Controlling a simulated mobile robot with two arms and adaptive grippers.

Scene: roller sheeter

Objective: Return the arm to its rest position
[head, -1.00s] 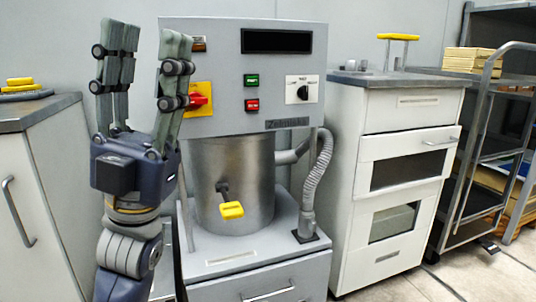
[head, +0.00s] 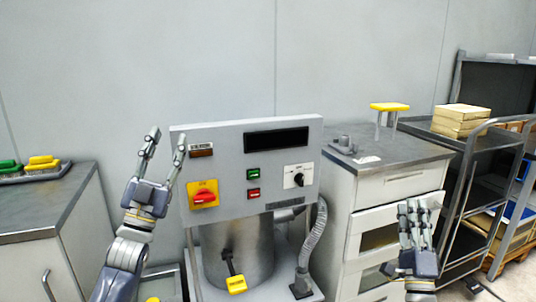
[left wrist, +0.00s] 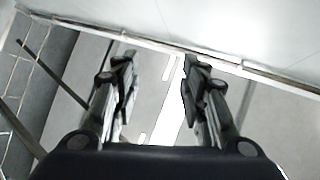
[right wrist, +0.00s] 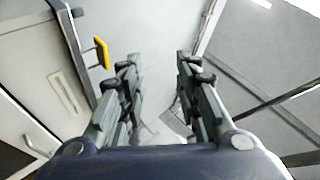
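My left gripper (head: 165,150) is raised, fingers upward, in front of the left edge of the machine's control panel (head: 228,168). It is open and empty; the left wrist view (left wrist: 158,65) shows its two fingers apart with nothing between them. My right gripper (head: 416,212) is raised, fingers upward, in front of the white drawer cabinet at the right. In the right wrist view (right wrist: 158,65) its fingers are apart and empty. The panel carries a red rotary switch on a yellow plate (head: 203,195), a green button (head: 253,174), a red button (head: 253,193) and a black knob (head: 298,179).
A steel drum (head: 215,255) with a yellow-handled lever (head: 236,284) is below the panel, with a grey hose (head: 313,240) beside it. A cabinet (head: 35,220) stands left, a drawer cabinet (head: 400,185) right, and a metal cart (head: 478,165) further right. The space above the panel is clear.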

